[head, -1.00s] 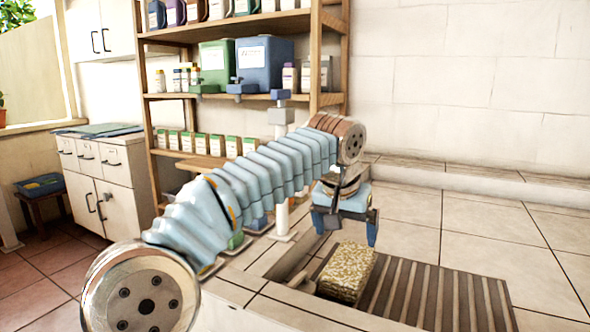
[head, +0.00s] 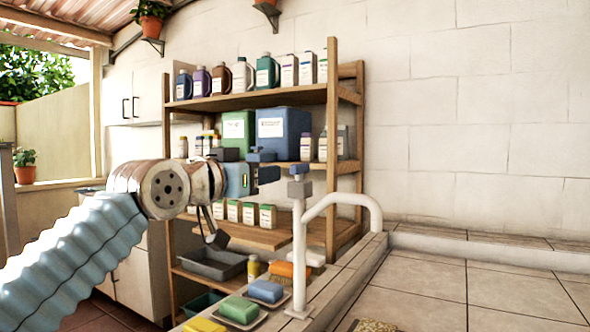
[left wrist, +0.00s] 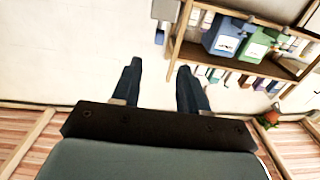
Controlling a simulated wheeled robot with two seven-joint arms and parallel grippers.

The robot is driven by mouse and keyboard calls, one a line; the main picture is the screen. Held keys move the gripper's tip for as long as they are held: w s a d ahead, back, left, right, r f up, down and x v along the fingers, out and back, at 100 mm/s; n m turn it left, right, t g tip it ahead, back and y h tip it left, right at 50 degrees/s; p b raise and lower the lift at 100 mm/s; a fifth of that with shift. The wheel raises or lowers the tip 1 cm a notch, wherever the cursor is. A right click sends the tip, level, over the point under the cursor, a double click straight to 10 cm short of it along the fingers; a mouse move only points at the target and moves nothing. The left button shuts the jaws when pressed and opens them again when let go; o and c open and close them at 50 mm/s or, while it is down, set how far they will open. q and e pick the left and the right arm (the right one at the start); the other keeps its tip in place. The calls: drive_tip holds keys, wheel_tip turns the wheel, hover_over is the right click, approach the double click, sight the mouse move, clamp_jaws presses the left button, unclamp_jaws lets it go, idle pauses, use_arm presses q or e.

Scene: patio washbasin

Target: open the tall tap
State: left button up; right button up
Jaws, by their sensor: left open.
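The tall tap (head: 299,250) is a white upright post with a curved spout bending to the right. On its top sits a grey block with a small blue piece, the handle (head: 299,187). My left gripper (head: 272,166) is open and empty, to the left of the handle in the head view and around its height or slightly higher. In the left wrist view the two dark blue fingers (left wrist: 158,85) stand apart with only wall between them. What looks like the grey and blue handle (left wrist: 164,12) shows beyond them at the top edge. My right gripper is not in view.
A wooden shelf (head: 333,120) with bottles and canisters stands behind the tap. Sponges on dishes, a green one (head: 240,309) and a blue one (head: 265,291), lie left of the tap's base. Tiled counter (head: 440,290) to the right is largely clear.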

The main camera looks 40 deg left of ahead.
sight(293, 169)
use_arm(q)
drive_tip(key=p+x, duration=0.3)
drive_tip(key=x, duration=0.9)
drive_tip(key=shift+w, duration=0.4)
drive_tip(key=shift+c, duration=0.2)
clamp_jaws()
